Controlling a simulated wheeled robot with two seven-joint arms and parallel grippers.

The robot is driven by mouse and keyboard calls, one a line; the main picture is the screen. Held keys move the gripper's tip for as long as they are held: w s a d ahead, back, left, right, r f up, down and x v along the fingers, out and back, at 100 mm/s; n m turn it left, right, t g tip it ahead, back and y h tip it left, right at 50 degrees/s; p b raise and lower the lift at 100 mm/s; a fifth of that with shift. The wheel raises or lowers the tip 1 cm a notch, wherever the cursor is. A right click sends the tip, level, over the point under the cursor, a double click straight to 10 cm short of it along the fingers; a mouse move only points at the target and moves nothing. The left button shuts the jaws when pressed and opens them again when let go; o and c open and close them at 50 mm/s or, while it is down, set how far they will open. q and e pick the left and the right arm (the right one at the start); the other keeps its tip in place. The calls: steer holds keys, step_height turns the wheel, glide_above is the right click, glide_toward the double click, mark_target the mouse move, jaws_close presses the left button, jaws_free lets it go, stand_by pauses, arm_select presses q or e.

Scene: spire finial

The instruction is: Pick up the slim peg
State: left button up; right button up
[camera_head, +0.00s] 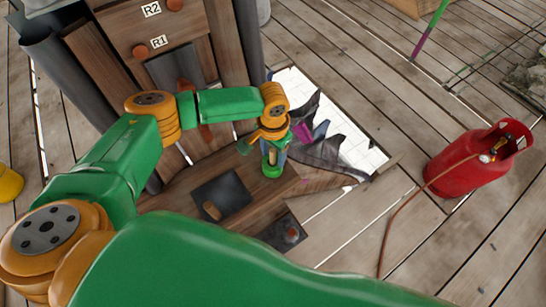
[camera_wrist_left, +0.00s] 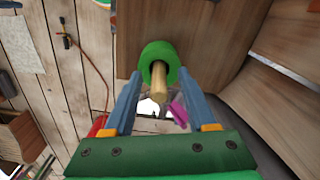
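A slim wooden peg (camera_wrist_left: 160,78) stands in a green ring-shaped holder (camera_wrist_left: 158,57) in the left wrist view. In the head view the holder (camera_head: 271,169) rests on the wooden bench, and the peg is mostly hidden by my gripper. My left gripper (camera_head: 272,150) points down just over the holder. In the left wrist view its two blue-grey fingers (camera_wrist_left: 160,78) are apart, one on each side of the peg, with visible gaps to the wood. The fingertips are close to the holder's rim; I cannot tell whether they touch it. My right gripper is not in view.
A dark plate (camera_head: 232,190) and a second one with a reddish knob (camera_head: 291,235) lie beside the holder. A wooden panel marked R1 and R2 (camera_head: 150,30) rises behind. Jagged dark sheets (camera_head: 335,150) edge a floor opening. A red gas cylinder (camera_head: 465,168) stands at right.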

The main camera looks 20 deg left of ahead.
arm_select(q)
steer(key=shift+s+r, duration=0.1)
steer(key=shift+s, duration=0.1)
jaws_close()
